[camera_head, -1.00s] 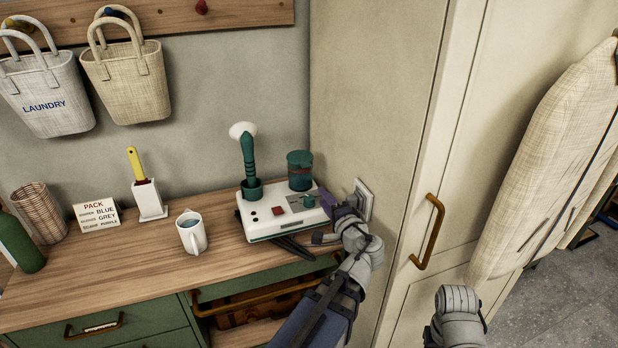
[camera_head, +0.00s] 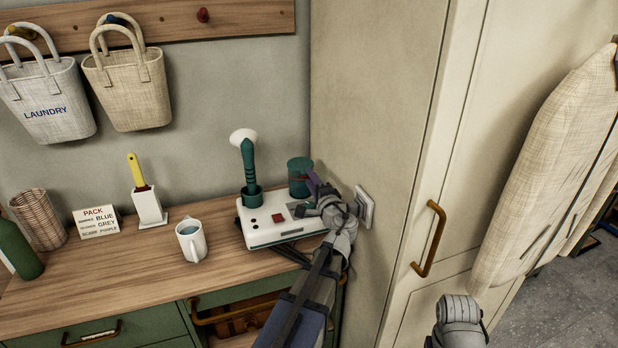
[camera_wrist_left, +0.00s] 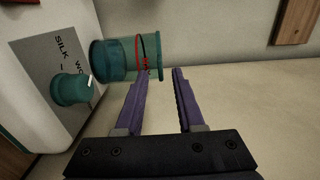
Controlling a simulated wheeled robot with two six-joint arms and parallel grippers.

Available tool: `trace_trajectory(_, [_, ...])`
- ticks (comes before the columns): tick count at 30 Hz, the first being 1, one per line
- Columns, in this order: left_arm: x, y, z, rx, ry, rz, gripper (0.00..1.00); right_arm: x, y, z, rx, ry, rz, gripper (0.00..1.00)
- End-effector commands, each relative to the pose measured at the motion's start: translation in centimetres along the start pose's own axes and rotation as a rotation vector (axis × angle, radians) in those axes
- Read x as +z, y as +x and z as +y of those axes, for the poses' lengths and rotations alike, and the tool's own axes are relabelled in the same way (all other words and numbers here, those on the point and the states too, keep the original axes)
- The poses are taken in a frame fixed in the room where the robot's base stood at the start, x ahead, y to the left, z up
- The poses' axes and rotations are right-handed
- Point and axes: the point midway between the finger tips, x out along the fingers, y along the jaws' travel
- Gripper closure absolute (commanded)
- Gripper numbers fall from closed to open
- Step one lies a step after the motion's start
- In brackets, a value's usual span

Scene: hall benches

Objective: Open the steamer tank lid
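The steamer (camera_head: 258,231) is a white box on the wooden counter, with a teal cylindrical tank (camera_head: 296,185) at its back right. The tank's lid (camera_head: 300,163) is on, and the tank looks closed. In the left wrist view the tank (camera_wrist_left: 108,60) lies sideways, with a red band near its lid end (camera_wrist_left: 153,56). My left gripper (camera_wrist_left: 160,72) is open and empty, its purple fingers beside the lid end. In the head view the left gripper (camera_head: 314,184) is at the tank's right side and hides part of it.
A teal dial (camera_wrist_left: 72,88) sits close to the tank. A teal-handled wand (camera_head: 248,165) stands on the steamer's left. A wall socket (camera_head: 364,206) and the cabinet side are close on the right. A mug (camera_head: 191,241) stands left, with bare counter between.

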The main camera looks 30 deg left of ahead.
Motion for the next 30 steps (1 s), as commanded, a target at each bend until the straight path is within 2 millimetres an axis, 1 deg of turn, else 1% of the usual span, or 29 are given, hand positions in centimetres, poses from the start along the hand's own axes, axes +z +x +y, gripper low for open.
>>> trace_trajectory(1, [-0.1, 0.8, 0.0, 0.000, 0.000, -0.002, 0.62, 0.0, 0.0, 0.0, 0.000, 0.000, 0.000, 0.50])
trace_trajectory(6, [-0.1, 1.9, 0.0, 0.000, 0.000, 0.000, 0.62, 0.0, 0.0, 0.0, 0.000, 0.000, 0.000, 0.50])
trace_trajectory(16, [0.0, 2.0, 0.0, 0.000, 0.000, 0.000, 0.62, 0.0, 0.0, 0.0, 0.000, 0.000, 0.000, 0.50])
trace_trajectory(17, [0.0, 2.0, 0.0, 0.000, 0.000, 0.000, 0.65, 0.0, 0.0, 0.0, 0.000, 0.000, 0.000, 0.50])
trace_trajectory(26, [0.0, 2.0, 0.0, 0.000, 0.000, 0.000, 0.98, 0.0, 0.0, 0.0, 0.000, 0.000, 0.000, 0.50])
trace_trajectory(27, [0.0, 2.0, 0.0, 0.000, 0.000, 0.000, 1.00, 0.0, 0.0, 0.0, 0.000, 0.000, 0.000, 0.50])
trace_trajectory(30, [0.0, 2.0, 0.0, 0.000, 0.000, 0.000, 1.00, 0.0, 0.0, 0.0, 0.000, 0.000, 0.000, 0.50])
